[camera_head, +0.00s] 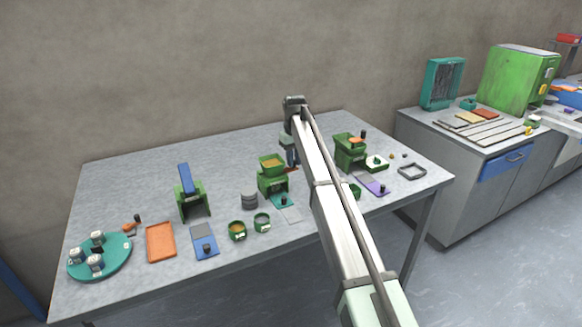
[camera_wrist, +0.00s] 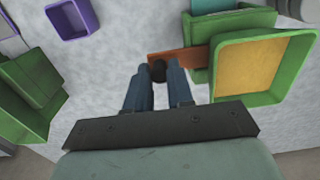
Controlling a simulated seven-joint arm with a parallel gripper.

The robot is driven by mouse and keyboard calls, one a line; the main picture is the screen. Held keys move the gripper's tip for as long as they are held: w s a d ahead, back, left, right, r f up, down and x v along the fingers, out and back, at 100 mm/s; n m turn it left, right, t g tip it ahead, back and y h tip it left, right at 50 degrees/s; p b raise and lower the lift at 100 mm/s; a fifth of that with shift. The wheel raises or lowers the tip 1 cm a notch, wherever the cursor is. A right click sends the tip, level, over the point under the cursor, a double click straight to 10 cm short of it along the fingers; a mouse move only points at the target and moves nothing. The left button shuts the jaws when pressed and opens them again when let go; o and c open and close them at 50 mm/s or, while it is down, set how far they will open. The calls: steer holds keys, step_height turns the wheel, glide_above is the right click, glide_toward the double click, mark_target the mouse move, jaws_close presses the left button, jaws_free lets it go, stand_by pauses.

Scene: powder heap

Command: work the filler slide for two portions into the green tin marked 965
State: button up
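The middle green filler (camera_head: 272,186) holds orange-tan powder in its hopper, which also fills the right of the wrist view (camera_wrist: 258,68). Its red-brown slide (camera_wrist: 188,61) sticks out of the side facing my gripper. My gripper (camera_wrist: 158,74) has its two fingers on either side of the slide's dark knob (camera_wrist: 158,71), seemingly touching it; in the head view my gripper (camera_head: 291,158) is beside the filler. Green tins stand at the front: one with tan contents (camera_head: 237,231) and one beside it (camera_head: 262,222). Another (camera_head: 355,191) is partly behind my arm. I cannot read any 965 mark.
Another green filler with a blue top (camera_head: 190,194) stands left and a third (camera_head: 349,153) right. A teal turntable with jars (camera_head: 100,274), an orange tray (camera_head: 160,256) and a grey tin (camera_head: 249,200) are left. A purple square dish (camera_wrist: 72,19) shows in the wrist view.

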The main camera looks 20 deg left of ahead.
steer(key=o, duration=0.3)
steer(key=shift+o, duration=0.2)
steer(key=shift+r, duration=3.75)
